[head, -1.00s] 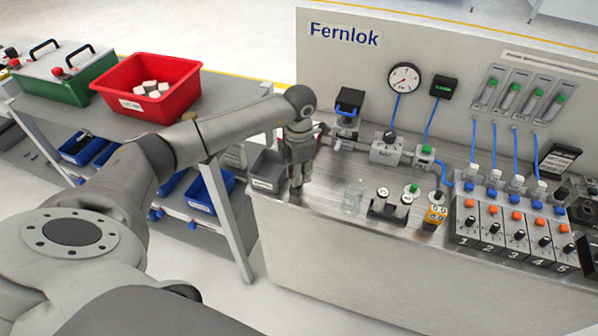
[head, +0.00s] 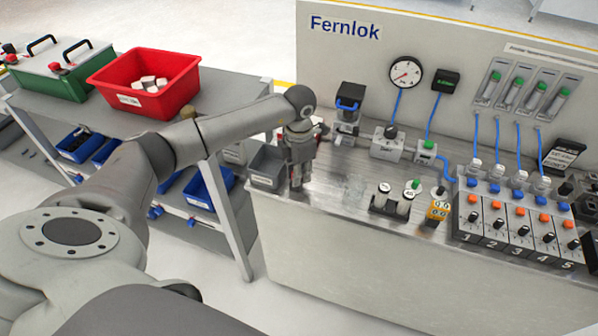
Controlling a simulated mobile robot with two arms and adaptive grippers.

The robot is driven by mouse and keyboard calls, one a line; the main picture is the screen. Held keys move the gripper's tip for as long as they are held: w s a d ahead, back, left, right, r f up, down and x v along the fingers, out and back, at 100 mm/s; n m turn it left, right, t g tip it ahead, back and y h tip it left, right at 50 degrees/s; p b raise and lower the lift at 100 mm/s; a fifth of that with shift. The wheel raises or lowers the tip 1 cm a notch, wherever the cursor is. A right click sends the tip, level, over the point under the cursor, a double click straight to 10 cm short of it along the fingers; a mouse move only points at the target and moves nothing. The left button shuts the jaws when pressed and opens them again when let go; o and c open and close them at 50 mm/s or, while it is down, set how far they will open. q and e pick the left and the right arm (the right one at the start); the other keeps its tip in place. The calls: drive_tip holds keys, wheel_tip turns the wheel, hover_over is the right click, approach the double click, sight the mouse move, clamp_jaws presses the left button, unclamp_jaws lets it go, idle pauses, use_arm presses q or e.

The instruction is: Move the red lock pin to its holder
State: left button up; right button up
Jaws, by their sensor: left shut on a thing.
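My left gripper (head: 296,184) points down over the left end of the steel bench (head: 335,175), right beside a small grey bin (head: 267,167). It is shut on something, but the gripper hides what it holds. A small red patch (head: 321,128) shows just behind the wrist on its right. I cannot tell whether it is the red lock pin. I cannot make out the pin's holder for certain. My right gripper is not in view.
A black-topped unit with a blue handle (head: 347,106) stands behind the gripper. A gauge (head: 405,72), small cylinders in a black rack (head: 392,198) and a row of numbered modules (head: 515,225) are to the right. A red bin (head: 145,83) stands on the left table.

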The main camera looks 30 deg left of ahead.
use_arm(q)
drive_tip(key=o, duration=0.9)
wheel_tip(320, 180, up, 9)
drive_tip(key=p, duration=0.5)
drive_tip(key=shift+r+p, duration=0.1)
drive_tip(key=shift+p, duration=0.3)
